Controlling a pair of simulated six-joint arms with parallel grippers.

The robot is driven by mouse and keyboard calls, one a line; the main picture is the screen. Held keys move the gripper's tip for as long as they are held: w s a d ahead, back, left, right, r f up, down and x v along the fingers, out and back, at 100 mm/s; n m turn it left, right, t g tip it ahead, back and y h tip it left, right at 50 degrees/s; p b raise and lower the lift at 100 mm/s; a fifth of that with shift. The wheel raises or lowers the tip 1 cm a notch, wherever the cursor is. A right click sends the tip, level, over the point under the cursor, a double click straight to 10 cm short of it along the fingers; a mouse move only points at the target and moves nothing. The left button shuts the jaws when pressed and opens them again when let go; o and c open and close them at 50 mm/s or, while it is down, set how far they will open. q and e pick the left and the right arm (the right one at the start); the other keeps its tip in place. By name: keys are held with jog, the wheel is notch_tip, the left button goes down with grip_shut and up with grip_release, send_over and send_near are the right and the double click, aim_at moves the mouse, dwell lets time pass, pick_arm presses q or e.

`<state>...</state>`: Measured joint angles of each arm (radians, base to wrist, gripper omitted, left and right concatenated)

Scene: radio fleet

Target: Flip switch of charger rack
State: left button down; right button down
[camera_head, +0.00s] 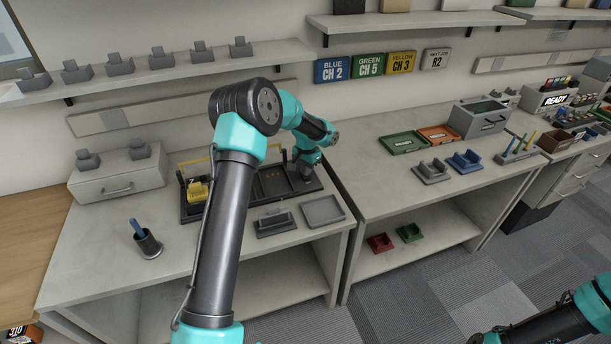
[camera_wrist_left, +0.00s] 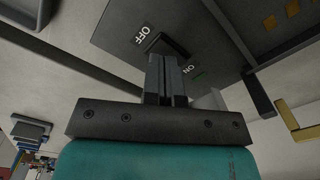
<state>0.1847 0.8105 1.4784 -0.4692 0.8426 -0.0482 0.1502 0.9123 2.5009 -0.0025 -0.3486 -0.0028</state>
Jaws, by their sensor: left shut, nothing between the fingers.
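The charger rack (camera_head: 222,208) is a dark tray-like unit on the left workbench, with a yellow radio (camera_head: 198,190) in its left part. My left gripper (camera_head: 306,174) is down at the rack's right end. In the left wrist view the shut, empty fingers (camera_wrist_left: 166,78) are at a dark switch (camera_wrist_left: 168,41) on the rack's panel (camera_wrist_left: 118,27). An OFF label (camera_wrist_left: 143,35) and an ON label (camera_wrist_left: 189,70) lie on either side of it. The fingers partly hide the switch, so its position and contact are unclear. My right gripper (camera_head: 478,338) is at the bottom edge, partly cut off.
A grey tray (camera_head: 323,210) and a grey holder (camera_head: 275,222) lie in front of the rack. A dark cup (camera_head: 148,243) with a blue item stands at the left. A drawer box (camera_head: 118,184) is behind it. Green and orange trays lie on the bench to the right.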

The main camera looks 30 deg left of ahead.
aim_at(307, 177)
pick_arm(q)
jog(key=shift+r, duration=2.7)
